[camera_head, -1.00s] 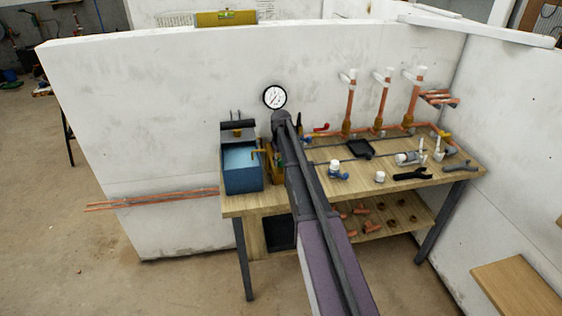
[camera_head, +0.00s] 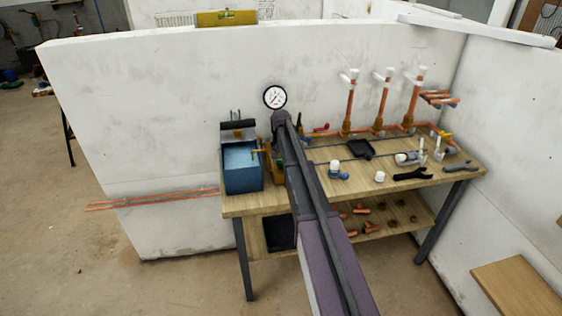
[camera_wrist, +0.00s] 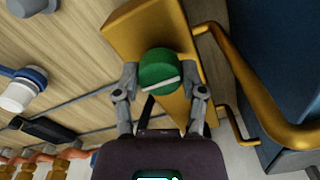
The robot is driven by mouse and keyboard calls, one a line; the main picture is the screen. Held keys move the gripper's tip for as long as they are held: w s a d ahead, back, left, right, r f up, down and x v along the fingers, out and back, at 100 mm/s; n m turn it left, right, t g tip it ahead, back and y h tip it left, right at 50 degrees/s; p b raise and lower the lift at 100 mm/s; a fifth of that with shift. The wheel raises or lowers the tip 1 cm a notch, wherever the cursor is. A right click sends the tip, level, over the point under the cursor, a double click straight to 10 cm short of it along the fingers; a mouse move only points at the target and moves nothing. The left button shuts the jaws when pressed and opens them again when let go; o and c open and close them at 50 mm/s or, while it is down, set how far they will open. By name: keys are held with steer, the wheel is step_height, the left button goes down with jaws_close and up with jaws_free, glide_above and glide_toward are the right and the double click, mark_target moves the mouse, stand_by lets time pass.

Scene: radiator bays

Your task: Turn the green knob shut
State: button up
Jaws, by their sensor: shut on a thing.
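The green knob (camera_wrist: 157,68) shows in the wrist view, round, with a pale bar mark across its lower edge. It sits on a yellow body (camera_wrist: 122,30). My gripper (camera_wrist: 162,80) has one finger on each side of the knob and is shut on it. In the head view my arm hides most of the knob and the gripper, beside the blue tank (camera_head: 242,180) and below the pressure gauge (camera_head: 275,97).
Copper pipes (camera_head: 350,105) rise at the back wall.

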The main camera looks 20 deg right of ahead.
stand_by(0.4)
steer(key=o, duration=1.2)
steer(key=shift+c, duration=0.2)
steer(key=shift+n, duration=0.4)
